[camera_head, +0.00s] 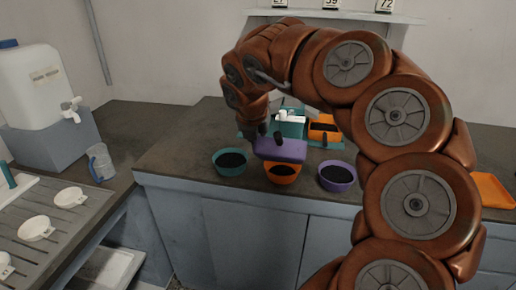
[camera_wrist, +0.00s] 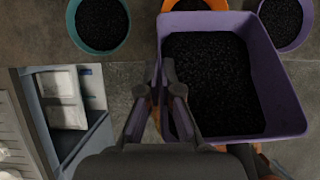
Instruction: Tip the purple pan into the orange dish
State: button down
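The purple pan (camera_head: 282,150) is held in the air at the counter's front edge, above and partly over the orange dish (camera_head: 283,180). In the wrist view the pan (camera_wrist: 283,88) looks roughly level and holds a broad layer of black granules. My gripper (camera_head: 268,135) is closed on the pan's side wall, with one finger outside and one inside; the fingers also show in the wrist view (camera_wrist: 164,85). The orange dish (camera_wrist: 200,17) shows only at the pan's far edge there; dark material lies in it.
A teal dish (camera_head: 229,171) stands left of the orange dish and a purple dish (camera_head: 337,186) right of it, both with dark contents. Behind are an orange container (camera_head: 323,133) and teal equipment (camera_head: 291,130). A clear jug (camera_head: 101,163) stands at the left.

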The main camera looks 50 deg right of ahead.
aim_at(256, 156)
jog(key=shift+s+a+f+t+h+b, duration=0.2)
jog(key=shift+a+f+t+h+b, duration=0.3)
jog(key=shift+b, duration=1.1)
jog(key=shift+d+r+h+b, duration=0.1)
jog(key=shift+r+h+b, duration=0.05)
jog(key=shift+h+b, duration=0.2)
jog(key=shift+r, duration=0.1)
jog(key=shift+s+f+h+b, duration=0.1)
jog(key=shift+f+h+b, duration=0.25)
jog(key=shift+b, duration=0.85)
jog(key=t+h+b, duration=0.1)
jog(key=b, duration=0.3)
jog(key=f+t+h+b, duration=0.1)
jog(key=b, duration=0.3)
jog(key=shift+s+a+f, duration=0.15)
jog(key=shift+a+f, duration=0.05)
jog(key=shift+a, duration=0.15)
jog(key=shift+f+h+b, duration=0.15)
jog(key=shift+h+b, duration=0.25)
jog(key=shift+b, duration=0.35)
jog(key=shift+s+a+r+t+b, duration=0.1)
jog(key=shift+r+t+b, duration=0.15)
jog(key=shift+t+b, duration=0.05)
jog(key=shift+f+h+b, duration=0.25)
jog(key=shift+h+b, duration=0.15)
jog(key=shift+b, duration=0.6)
